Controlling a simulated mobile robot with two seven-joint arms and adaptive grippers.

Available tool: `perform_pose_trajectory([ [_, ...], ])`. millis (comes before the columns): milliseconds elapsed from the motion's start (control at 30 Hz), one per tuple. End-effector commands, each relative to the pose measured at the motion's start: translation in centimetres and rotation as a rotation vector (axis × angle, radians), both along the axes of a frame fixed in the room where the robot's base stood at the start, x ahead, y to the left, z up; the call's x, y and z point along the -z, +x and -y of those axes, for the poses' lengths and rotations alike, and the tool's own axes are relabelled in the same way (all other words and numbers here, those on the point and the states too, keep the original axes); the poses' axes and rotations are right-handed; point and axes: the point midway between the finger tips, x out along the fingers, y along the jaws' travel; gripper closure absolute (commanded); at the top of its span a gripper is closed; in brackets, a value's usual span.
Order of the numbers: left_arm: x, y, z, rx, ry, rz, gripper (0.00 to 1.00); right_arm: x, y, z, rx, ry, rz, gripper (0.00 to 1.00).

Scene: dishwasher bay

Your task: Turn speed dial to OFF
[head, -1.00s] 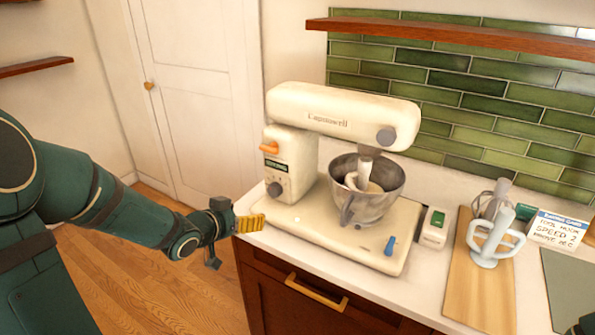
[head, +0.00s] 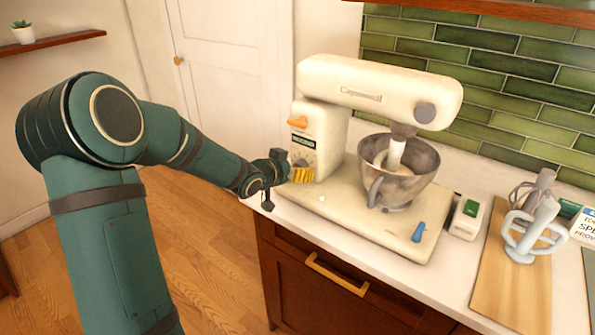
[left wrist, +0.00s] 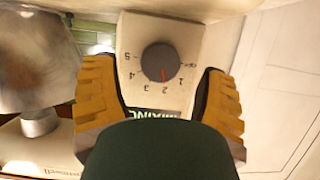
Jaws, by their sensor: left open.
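The speed dial (left wrist: 160,61) is a round dark grey knob on the cream stand mixer (head: 375,85). In the left wrist view its scale appears upside down, running from 5 to OFF, and its red mark points at about 2. A green label reading "MIXING" (left wrist: 155,115) is partly hidden by my gripper. My left gripper (head: 303,174) is open, with its yellow fingers at the mixer's column in the head view. In the left wrist view the fingers stand on either side of the dial, apart from it. My right gripper is out of view.
The steel bowl (head: 415,180) sits on the mixer base, with a blue lever (head: 418,232) in front. An orange lever (head: 297,122) is above the dial. A small box with a green button (head: 467,216) and a wooden board (head: 515,285) with beaters stand to the right.

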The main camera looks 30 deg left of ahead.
Motion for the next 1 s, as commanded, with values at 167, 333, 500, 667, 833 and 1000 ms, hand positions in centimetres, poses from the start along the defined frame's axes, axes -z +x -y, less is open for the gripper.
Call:
perform_pose_trajectory([
  [167, 0.55, 1.22, 0.11, 0.000, 0.000, -0.001, 0.27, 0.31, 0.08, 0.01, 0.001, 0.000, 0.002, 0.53],
  [333, 0.59, 1.45, 0.11, -0.001, 0.000, -0.001, 0.27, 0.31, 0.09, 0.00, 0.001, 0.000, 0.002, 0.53],
  [500, 0.58, 1.42, 0.12, 0.000, 0.000, -0.001, 0.30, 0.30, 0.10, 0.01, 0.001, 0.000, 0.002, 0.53],
  [667, 0.57, 1.40, 0.11, 0.000, 0.000, -0.001, 0.86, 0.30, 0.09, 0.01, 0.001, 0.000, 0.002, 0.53],
  [833, 0.57, 1.40, 0.11, 0.000, -0.001, -0.001, 0.97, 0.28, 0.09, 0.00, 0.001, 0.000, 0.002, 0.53],
  [1000, 0.44, 1.40, 0.11, -0.001, -0.017, -0.002, 0.97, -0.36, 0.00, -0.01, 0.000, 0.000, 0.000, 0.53],
])
